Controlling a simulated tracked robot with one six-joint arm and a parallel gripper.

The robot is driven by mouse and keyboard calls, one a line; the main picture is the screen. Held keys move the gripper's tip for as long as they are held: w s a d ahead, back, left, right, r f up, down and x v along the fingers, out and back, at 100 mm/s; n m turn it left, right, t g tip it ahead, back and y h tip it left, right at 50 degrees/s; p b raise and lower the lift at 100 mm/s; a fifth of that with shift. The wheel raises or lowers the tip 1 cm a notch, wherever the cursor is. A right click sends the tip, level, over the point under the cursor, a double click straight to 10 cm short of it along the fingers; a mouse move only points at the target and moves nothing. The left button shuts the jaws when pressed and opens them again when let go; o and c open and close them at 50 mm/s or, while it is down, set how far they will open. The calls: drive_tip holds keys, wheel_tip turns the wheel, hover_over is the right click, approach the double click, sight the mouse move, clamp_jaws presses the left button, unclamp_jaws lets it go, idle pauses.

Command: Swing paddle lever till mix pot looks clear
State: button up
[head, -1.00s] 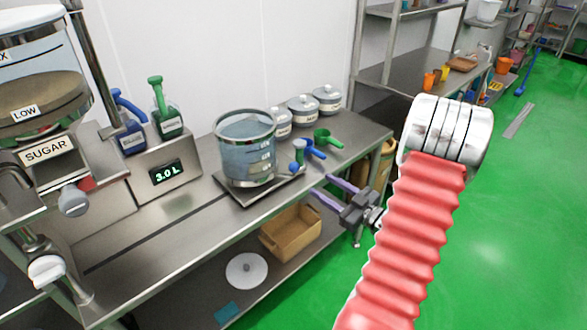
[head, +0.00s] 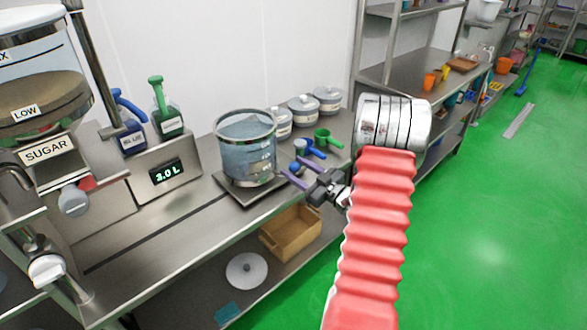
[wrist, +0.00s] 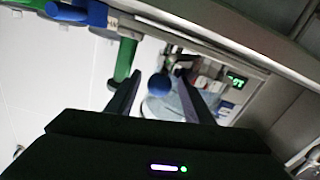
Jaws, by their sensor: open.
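The mix pot (head: 243,150) is a clear cylinder with a metal rim and bluish, see-through contents. It stands on a dark base plate on the steel bench; small labels show on its wall.
A blue scoop (head: 315,152) and a green scoop (head: 327,137) lie close behind my gripper. Lidded canisters (head: 303,109) stand behind the pot. A brown box (head: 291,233) sits on the lower shelf.

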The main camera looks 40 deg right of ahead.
drive_tip(key=shift+w, duration=0.55)
drive_tip(key=shift+c, duration=0.6)
clamp_jaws()
drive_tip(key=shift+a, duration=0.15)
